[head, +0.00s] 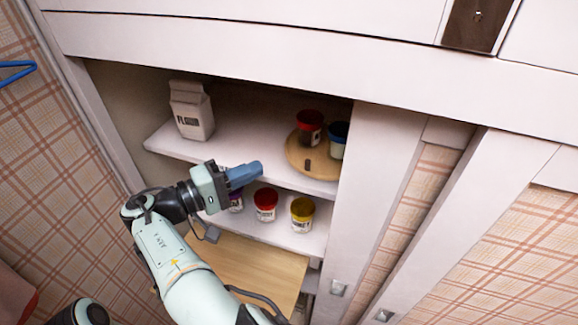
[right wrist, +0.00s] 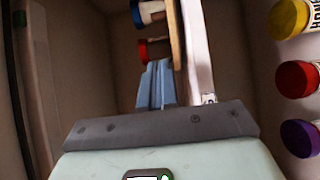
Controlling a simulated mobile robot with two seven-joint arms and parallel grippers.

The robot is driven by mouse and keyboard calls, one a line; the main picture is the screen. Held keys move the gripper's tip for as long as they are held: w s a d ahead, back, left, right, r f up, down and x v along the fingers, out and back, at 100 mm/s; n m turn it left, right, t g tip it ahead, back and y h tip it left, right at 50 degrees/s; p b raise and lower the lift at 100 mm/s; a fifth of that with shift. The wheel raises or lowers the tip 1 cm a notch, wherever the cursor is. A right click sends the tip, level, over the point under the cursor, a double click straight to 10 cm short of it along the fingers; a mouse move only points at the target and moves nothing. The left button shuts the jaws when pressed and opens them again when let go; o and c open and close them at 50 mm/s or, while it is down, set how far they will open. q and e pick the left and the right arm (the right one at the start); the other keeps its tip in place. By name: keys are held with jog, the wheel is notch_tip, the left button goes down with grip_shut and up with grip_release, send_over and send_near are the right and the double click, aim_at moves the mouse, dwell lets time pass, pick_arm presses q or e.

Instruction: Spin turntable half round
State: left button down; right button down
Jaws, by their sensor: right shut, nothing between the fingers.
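The turntable (head: 322,170) is a round wooden disc on the upper shelf, near its right end. A red-lidded jar (head: 310,129) and a blue-lidded jar (head: 338,142) stand towards its far and right side. A small dark brown peg (head: 307,165) shows near its front. My right gripper (head: 259,170) is shut and empty, with blue fingers pointing right, left of the disc and apart from it in the head view. In the right wrist view the fingers (right wrist: 156,84) point towards the red-lidded jar (right wrist: 152,51), beside the disc's edge (right wrist: 177,40). My left gripper is not in view.
Purple-, red- (head: 265,204) and yellow-lidded (head: 302,213) jars stand on the shelf below. A white cupboard post (head: 375,170) bounds the opening on the right. The upper shelf between bag and turntable is clear.

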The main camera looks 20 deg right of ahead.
jog(key=d, duration=0.7)
jog(key=shift+w+b, duration=0.15)
jog(key=shift+b, duration=0.15)
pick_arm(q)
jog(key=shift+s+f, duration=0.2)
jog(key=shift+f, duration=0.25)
pick_arm(e)
jog(key=shift+s+d, duration=0.25)
jog(key=shift+d, duration=0.3)
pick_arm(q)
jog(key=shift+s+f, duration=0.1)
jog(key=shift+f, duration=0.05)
pick_arm(e)
jog(key=shift+s+f+t+b, duration=0.1)
jog(key=shift+s+t+b, duration=0.05)
jog(key=shift+t+b, duration=0.15)
jog(key=shift+s+d, duration=0.15)
jog(key=shift+s, duration=0.1)
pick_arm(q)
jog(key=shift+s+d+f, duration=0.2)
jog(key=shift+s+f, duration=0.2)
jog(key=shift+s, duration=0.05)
pick_arm(e)
jog(key=shift+n+t+y, duration=0.3)
jog(key=shift+n, duration=0.1)
